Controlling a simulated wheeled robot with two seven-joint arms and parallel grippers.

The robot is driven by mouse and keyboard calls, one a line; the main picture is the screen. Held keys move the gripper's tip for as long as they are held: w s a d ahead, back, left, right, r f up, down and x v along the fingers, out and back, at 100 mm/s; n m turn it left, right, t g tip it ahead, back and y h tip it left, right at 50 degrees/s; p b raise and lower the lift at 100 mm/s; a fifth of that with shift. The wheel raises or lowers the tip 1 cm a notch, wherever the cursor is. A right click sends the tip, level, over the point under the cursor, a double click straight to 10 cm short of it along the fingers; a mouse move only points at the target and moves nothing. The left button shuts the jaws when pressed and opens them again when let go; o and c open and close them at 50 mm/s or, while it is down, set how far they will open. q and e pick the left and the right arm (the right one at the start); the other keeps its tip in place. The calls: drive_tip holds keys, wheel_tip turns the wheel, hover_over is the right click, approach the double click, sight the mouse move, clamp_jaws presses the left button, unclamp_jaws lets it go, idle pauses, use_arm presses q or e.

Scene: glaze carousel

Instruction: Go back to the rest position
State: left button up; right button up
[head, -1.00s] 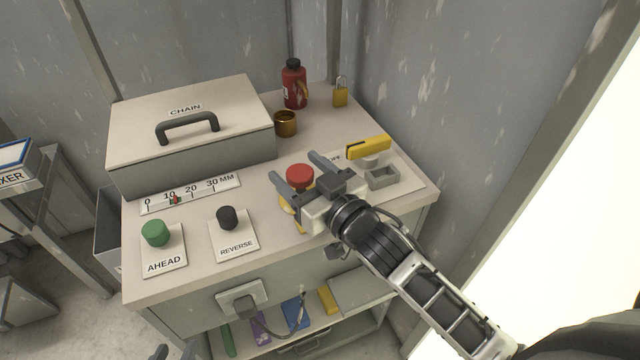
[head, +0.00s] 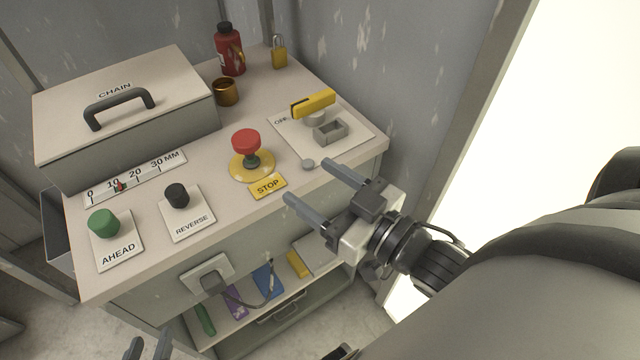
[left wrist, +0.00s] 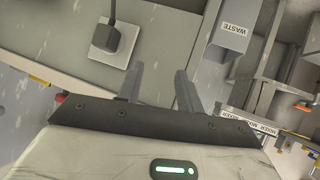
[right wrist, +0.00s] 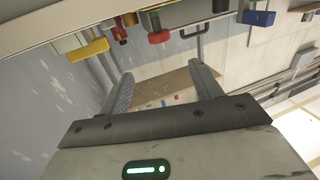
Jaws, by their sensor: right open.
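My right gripper (head: 306,179) is open and empty. It is in front of the cabinet top's front right edge, right of the STOP label (head: 268,186). It also shows open in the right wrist view (right wrist: 161,72). My left gripper (head: 148,345) shows only its fingertips at the bottom edge of the head view, low in front of the cabinet. In the left wrist view (left wrist: 158,78) its fingers are apart with nothing between them. The red stop button (head: 246,142) stands on its yellow base, clear of both grippers.
The cabinet top (head: 225,200) holds a CHAIN box (head: 130,135), a green AHEAD knob (head: 103,223), a black REVERSE knob (head: 177,195), a yellow-handled switch (head: 313,103), a padlock (head: 279,52), a brass cup (head: 226,92) and a red bottle (head: 229,50). A plug (head: 208,278) sits on the cabinet front.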

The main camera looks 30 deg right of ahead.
idle(0.4)
drive_tip(key=a+f+g, duration=0.1)
drive_tip(key=f+g, duration=0.1)
drive_tip(key=f, duration=0.2)
drive_tip(key=s+a+f+g+h+p, duration=0.1)
drive_tip(key=a+f+g, duration=0.1)
drive_tip(key=f, duration=0.3)
drive_tip(key=s+a+f+m+g+p, duration=0.1)
drive_tip(key=f+g, duration=0.1)
drive_tip(key=f, duration=0.3)
drive_tip(key=shift+s+a+g+h, duration=0.25)
drive_tip(key=shift+g+h, duration=0.05)
drive_tip(key=shift+h, duration=0.1)
idle(1.7)
